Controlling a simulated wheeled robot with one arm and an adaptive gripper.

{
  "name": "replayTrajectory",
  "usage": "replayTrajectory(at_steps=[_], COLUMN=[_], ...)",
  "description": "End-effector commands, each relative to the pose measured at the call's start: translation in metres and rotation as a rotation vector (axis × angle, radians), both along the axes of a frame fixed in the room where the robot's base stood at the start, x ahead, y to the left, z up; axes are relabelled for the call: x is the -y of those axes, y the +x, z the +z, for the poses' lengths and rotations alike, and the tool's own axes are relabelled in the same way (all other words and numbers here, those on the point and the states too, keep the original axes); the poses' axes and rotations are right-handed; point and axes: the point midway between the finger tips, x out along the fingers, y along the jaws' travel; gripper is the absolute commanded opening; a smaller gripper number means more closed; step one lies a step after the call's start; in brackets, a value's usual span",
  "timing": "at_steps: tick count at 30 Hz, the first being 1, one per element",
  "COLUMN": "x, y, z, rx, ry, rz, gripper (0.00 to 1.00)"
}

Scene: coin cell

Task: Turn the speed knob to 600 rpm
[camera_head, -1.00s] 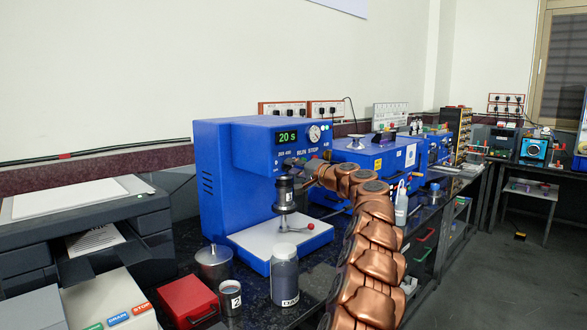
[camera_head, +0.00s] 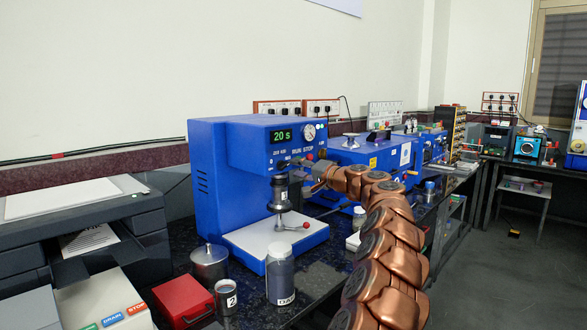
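The blue machine (camera_head: 215,160) stands on the dark bench with a green display (camera_head: 280,135) reading "20 S". A round dial (camera_head: 308,131) is right of the display. Small print and a small dark knob (camera_head: 283,164) are on the front panel below the display; the print is too small to read surely, and so is the knob's pointer. My gripper (camera_head: 305,168) is at the lower front panel, just right of this knob, near the RUN and STOP labels. Whether it touches anything, and its finger opening, cannot be made out.
Under the head, a dark cylinder (camera_head: 279,190) stands over the white plate (camera_head: 255,240), with a red-tipped lever (camera_head: 305,226). A labelled jar (camera_head: 280,275), a metal pot (camera_head: 209,265), a cup (camera_head: 226,296) and a red box (camera_head: 182,300) stand in front. More blue equipment (camera_head: 365,155) is behind my arm.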

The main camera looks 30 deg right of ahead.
Motion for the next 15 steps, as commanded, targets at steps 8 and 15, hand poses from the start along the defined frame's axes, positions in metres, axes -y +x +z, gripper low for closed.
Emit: replayTrajectory(at_steps=[8, 15], x=[0.007, 0.011], y=[-0.03, -0.054], z=[0.002, 0.001], rx=[0.003, 0.002], ry=[0.002, 0.001], rz=[0.0, 0.003], gripper=[0.38, 0.38])
